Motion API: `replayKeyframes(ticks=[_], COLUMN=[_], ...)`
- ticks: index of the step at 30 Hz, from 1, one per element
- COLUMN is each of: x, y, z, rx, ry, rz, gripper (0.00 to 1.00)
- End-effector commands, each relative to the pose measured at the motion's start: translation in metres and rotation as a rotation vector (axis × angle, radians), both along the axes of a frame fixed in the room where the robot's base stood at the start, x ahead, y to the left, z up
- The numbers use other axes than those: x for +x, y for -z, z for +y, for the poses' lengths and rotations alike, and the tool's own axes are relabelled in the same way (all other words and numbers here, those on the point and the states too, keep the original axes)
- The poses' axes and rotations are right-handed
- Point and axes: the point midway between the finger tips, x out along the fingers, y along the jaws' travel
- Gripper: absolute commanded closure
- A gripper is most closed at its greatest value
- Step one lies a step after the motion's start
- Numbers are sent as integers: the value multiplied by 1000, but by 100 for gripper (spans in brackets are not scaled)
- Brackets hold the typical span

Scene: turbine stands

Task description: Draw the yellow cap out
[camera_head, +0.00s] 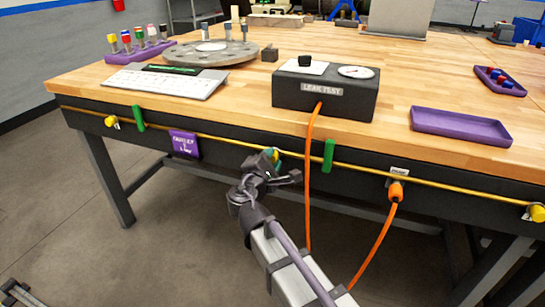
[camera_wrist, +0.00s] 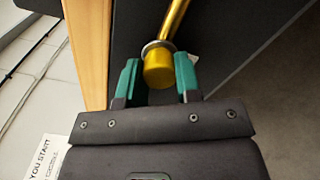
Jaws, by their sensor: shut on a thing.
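The yellow cap (camera_wrist: 159,70) is in the middle of the wrist view, with a pale metal ring at its far rim. My gripper (camera_wrist: 158,82) has its two green fingers on either side of the cap and is shut on it. In the head view my gripper (camera_head: 272,158) is at the front face of the workbench, below the leak test box, and largely hides the cap. A shiny yellow pipe (camera_wrist: 176,18) shows just beyond the cap; I cannot tell whether they are joined.
A yellow pipe (camera_head: 456,190) runs along the bench front, with green clips (camera_head: 328,156). An orange hose (camera_head: 309,185) hangs close to the right of my gripper from the leak test box (camera_head: 325,91). An orange plug (camera_head: 395,191) is farther right. A purple tray (camera_head: 460,126) lies on top.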

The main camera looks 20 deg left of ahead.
Motion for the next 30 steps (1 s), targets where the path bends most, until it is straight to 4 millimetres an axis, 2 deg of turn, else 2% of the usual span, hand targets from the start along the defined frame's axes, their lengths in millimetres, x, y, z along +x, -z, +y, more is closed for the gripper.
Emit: replayKeyframes(ticks=[30], x=[-14], y=[0], z=[1], rx=[0], ry=[0], rz=[0], gripper=[100])
